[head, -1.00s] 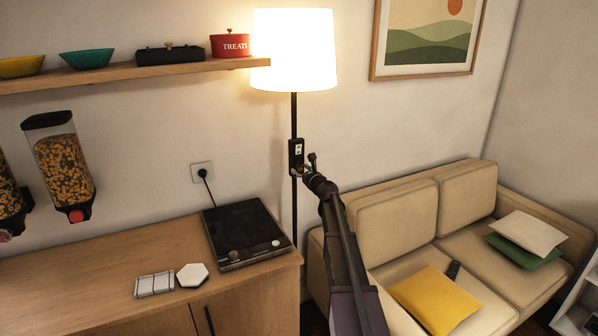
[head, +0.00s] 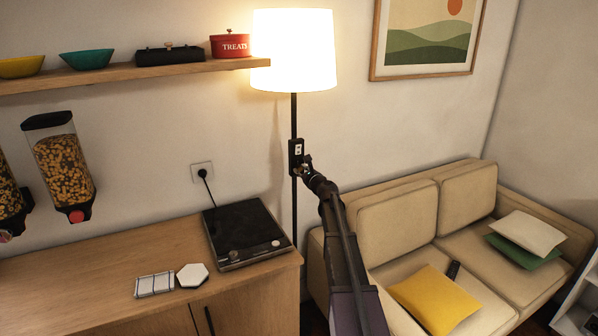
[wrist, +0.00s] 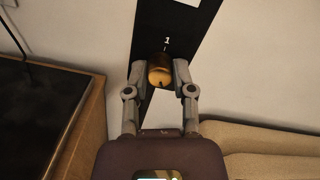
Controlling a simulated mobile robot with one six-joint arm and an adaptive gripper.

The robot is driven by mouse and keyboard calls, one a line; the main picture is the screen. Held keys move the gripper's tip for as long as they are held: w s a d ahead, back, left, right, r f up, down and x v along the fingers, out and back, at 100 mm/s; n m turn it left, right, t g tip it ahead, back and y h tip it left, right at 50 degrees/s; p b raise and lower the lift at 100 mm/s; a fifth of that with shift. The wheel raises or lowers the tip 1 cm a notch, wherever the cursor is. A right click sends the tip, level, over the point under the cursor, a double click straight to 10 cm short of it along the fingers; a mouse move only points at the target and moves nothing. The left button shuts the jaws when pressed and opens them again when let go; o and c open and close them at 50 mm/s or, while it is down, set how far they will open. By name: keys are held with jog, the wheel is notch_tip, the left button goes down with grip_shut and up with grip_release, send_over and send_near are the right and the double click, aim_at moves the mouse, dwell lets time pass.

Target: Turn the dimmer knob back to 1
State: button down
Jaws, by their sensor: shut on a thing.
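The dimmer knob (wrist: 160,71) is a brass-coloured knob on a black plate (wrist: 176,25) in the wrist view. A white "1" with a short tick is printed above it. A dark mark shows on the lower part of the knob's face. My gripper (wrist: 160,75) is shut on the knob, one finger on each side. In the head view, my gripper (head: 303,172) is at the dimmer box (head: 296,150) on the lamp's pole and hides the knob there. The lamp (head: 293,50) above is lit brightly.
A wooden counter (head: 100,270) with a black hotplate (head: 245,232) stands left of the pole. A beige sofa (head: 395,222) stands to the right. A shelf (head: 130,76) with bowls and a red treats tin (head: 231,46) is at upper left.

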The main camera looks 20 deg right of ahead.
jog(key=n, duration=0.8)
jog(key=shift+n, duration=0.4)
jog(key=n, duration=0.3)
jog(key=shift+h, duration=0.3)
jog(key=n, duration=0.4)
jog(key=shift+n+p, duration=0.3)
jog(key=shift+n, duration=0.1)
jog(key=n, duration=1.2)
jog(key=shift+h, duration=0.3)
jog(key=shift+n, duration=0.3)
